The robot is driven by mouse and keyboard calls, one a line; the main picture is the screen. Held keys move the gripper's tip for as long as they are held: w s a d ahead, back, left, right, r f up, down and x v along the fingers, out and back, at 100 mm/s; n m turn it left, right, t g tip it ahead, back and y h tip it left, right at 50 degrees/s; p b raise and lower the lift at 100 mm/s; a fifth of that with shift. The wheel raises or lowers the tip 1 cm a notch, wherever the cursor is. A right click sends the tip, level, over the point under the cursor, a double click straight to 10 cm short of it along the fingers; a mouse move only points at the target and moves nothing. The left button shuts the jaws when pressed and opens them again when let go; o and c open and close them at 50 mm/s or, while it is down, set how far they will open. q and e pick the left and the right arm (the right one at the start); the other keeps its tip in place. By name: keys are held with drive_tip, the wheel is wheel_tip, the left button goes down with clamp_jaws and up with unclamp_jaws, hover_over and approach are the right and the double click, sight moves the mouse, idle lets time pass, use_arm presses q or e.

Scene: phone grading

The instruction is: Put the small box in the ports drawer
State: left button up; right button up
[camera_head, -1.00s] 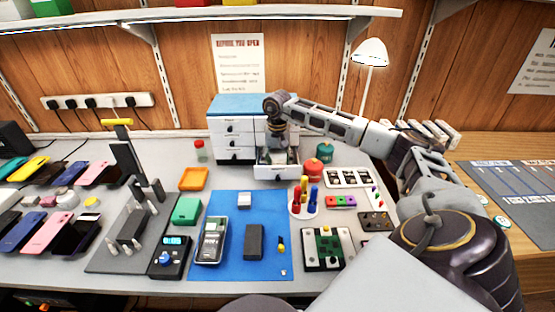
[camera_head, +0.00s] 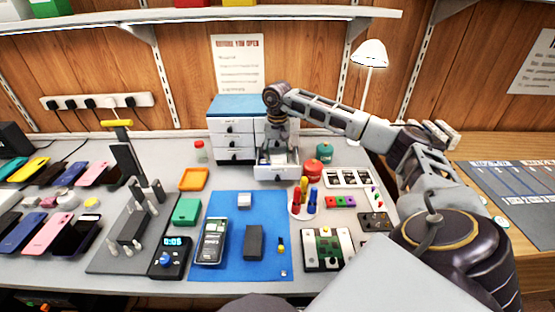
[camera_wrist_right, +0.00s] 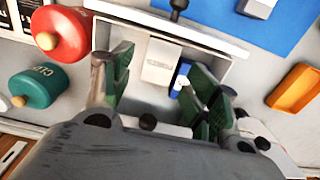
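A blue-topped white drawer cabinet (camera_head: 232,127) stands against the back wall, with its lower right drawer (camera_head: 275,173) pulled out. In the right wrist view the open drawer (camera_wrist_right: 213,57) holds a small white box (camera_wrist_right: 161,61) with dark lettering on one end, whose words I cannot read. A small blue-and-white item (camera_wrist_right: 181,80) lies beside it. My right gripper (camera_wrist_right: 160,85) is open above the drawer, its green-padded fingers apart with the box between and below them, seemingly not gripped. It also shows in the head view (camera_head: 278,146). My left gripper is out of view.
A red jar (camera_head: 324,152) and a teal jar (camera_head: 313,169) stand just right of the drawer. An orange tray (camera_head: 194,179) lies to the left.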

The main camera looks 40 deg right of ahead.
sight(277, 164)
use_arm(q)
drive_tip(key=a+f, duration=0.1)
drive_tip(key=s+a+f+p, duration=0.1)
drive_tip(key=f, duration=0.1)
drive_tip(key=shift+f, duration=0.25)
use_arm(e)
wheel_tip(277, 164, up, 10)
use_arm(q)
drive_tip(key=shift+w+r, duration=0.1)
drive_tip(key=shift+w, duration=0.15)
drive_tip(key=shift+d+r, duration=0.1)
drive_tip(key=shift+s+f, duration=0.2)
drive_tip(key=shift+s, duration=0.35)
